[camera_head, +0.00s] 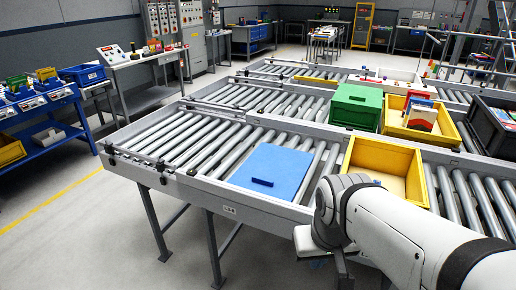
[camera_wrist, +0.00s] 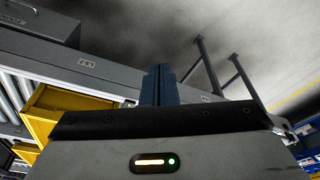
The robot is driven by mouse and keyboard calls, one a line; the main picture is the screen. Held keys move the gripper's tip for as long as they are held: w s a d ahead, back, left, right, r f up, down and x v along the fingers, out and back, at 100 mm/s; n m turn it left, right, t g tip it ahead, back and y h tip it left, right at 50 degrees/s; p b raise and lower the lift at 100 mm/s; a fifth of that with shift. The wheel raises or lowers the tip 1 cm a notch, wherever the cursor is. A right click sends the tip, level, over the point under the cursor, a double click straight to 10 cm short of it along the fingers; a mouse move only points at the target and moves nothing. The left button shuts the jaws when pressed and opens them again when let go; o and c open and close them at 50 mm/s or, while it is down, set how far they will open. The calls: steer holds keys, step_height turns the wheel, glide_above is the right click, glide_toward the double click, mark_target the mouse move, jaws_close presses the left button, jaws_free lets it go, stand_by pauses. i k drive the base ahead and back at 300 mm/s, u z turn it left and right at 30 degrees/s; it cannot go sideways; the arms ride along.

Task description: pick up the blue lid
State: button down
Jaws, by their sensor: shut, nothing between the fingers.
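The blue lid (camera_head: 272,170) lies flat on the rollers of the near conveyor, with a small raised darker handle near its front edge. It is left of an open yellow bin (camera_head: 371,154). My gripper (camera_wrist: 158,72) shows in the wrist view with its two dark fingers together and nothing between them. In the head view my wrist is at the conveyor's front edge, to the right of and nearer than the lid, apart from it; the fingertips are not clear there. The lid cannot be made out in the wrist view.
A green box (camera_head: 355,106), another yellow bin (camera_head: 420,136) holding boxes and a dark grey crate (camera_head: 492,132) stand on the conveyors to the right. The conveyor's side rail (camera_head: 228,209) runs in front of the lid. The rollers left of the lid are clear.

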mark_target(276, 172)
steer(key=u, duration=2.3)
steer(key=i, duration=1.3)
steer(key=z, duration=3.65)
steer(key=i, duration=0.35)
steer(key=z, duration=0.05)
